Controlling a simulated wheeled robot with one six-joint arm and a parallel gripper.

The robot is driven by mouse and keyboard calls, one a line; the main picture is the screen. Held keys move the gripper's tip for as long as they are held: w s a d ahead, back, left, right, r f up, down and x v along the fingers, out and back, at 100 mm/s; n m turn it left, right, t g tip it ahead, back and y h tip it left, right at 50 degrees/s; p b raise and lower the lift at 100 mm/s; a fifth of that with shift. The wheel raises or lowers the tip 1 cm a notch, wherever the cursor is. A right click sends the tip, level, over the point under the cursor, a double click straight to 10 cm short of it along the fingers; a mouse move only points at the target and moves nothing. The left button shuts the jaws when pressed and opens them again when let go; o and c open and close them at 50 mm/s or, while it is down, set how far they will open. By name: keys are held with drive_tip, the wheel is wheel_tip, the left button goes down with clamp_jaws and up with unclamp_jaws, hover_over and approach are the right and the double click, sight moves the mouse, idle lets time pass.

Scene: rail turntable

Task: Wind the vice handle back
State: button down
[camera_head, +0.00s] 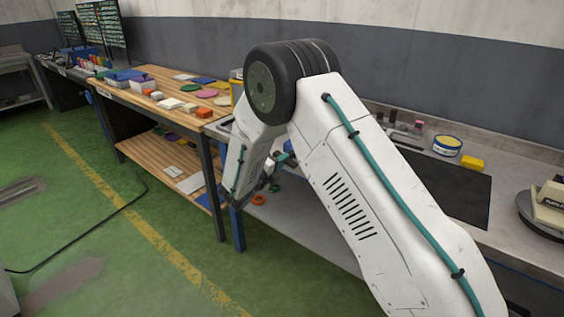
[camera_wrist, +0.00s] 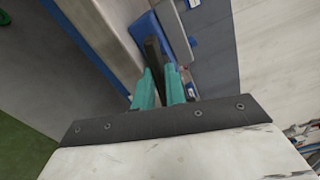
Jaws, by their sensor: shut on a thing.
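In the wrist view, my gripper (camera_wrist: 160,88) has two teal fingers closed on a dark bar, which looks like the vice handle (camera_wrist: 152,48). The blue body of the vice (camera_wrist: 145,27) lies just beyond the fingertips, at a bench edge. A grey block, perhaps a jaw, shows to its right. In the head view, my forearm and wrist reach down at the bench corner, and the arm hides most of the vice. How far the handle is turned cannot be told.
A wooden bench (camera_head: 160,99) with coloured pieces stands on the left. The green floor at left is mostly clear.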

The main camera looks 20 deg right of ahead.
drive_tip(key=shift+f+n, duration=0.1)
drive_tip(key=shift+n, duration=1.1)
drive_tip(key=c, duration=1.4)
unclamp_jaws()
drive_tip(key=shift+c, duration=0.2)
drive_tip(key=v, duration=0.7)
drive_tip(key=shift+s+a, duration=0.2)
drive_tip(key=shift+a, duration=0.15)
